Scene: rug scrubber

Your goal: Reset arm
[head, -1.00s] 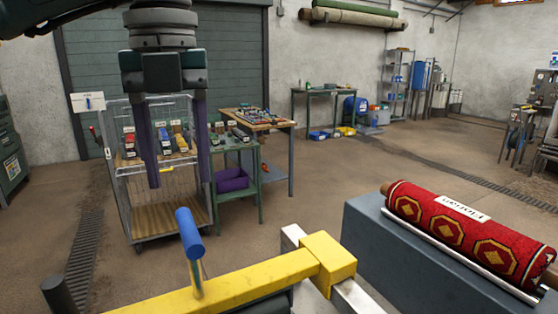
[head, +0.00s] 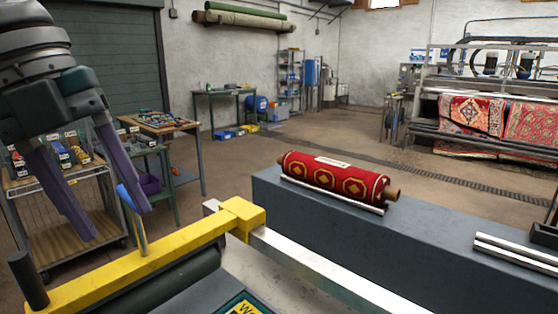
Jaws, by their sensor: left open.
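My left gripper (head: 118,222) hangs at the left of the head view, tilted, with its two purple fingers apart and nothing between them. Its fingertips are close to the blue-topped handle (head: 131,205) of the yellow bar (head: 150,262); the picture does not settle whether they touch it. The yellow bar crosses the lower left and ends in a yellow block (head: 242,214). My right gripper does not show.
A rolled red rug (head: 335,176) lies on a grey bench (head: 420,238) at centre right. A wire cart (head: 70,222) and a green table (head: 165,195) stand behind my left gripper. Rugs hang on a rack (head: 470,115) at back right. Open floor lies mid-room.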

